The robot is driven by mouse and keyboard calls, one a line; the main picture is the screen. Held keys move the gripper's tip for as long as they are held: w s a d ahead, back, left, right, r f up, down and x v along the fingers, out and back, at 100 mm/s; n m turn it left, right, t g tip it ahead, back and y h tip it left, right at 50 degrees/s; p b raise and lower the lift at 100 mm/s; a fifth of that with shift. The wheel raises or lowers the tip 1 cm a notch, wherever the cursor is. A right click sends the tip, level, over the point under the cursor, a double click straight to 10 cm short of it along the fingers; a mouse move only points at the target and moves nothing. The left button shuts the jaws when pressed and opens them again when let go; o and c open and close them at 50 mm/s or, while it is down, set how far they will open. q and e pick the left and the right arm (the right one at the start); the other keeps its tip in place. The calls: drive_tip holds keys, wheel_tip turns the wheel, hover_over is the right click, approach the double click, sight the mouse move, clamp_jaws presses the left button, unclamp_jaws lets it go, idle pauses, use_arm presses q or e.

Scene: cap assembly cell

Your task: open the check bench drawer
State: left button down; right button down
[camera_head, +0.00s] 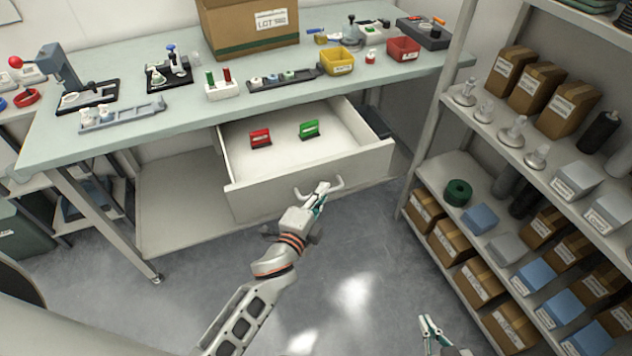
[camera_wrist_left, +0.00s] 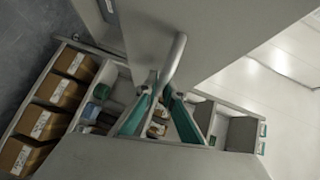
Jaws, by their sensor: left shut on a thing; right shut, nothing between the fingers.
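The check bench drawer (camera_head: 310,176) is pulled out from under the bench (camera_head: 215,119) in the head view. Its inside shows, with a red item (camera_head: 260,138) and a green item (camera_head: 309,129) lying on its floor. My left gripper (camera_head: 321,192) is at the drawer front and shut on the bar handle (camera_head: 337,184). In the left wrist view the teal fingers (camera_wrist_left: 155,112) meet at the handle (camera_wrist_left: 175,62); part of the grip is hidden. My right gripper (camera_head: 430,328) is low at the bottom edge, away from the drawer, shut and empty.
A shelf rack (camera_head: 412,196) with boxes and bins stands to the right of the drawer. The bench top carries a cardboard box (camera_head: 250,28), a yellow bin (camera_head: 336,62), a red bin (camera_head: 403,49) and small tools. Grey floor (camera_head: 350,265) is clear in front.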

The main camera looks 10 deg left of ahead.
use_arm(q)
drive_tip(key=shift+s+d, duration=0.65)
drive_tip(key=shift+s, duration=0.35)
drive_tip(key=c, duration=2.2)
unclamp_jaws()
drive_tip(key=shift+o, duration=0.2)
drive_tip(key=v, duration=1.2)
drive_tip(key=shift+a+f, duration=0.1)
drive_tip(key=shift+f, duration=0.05)
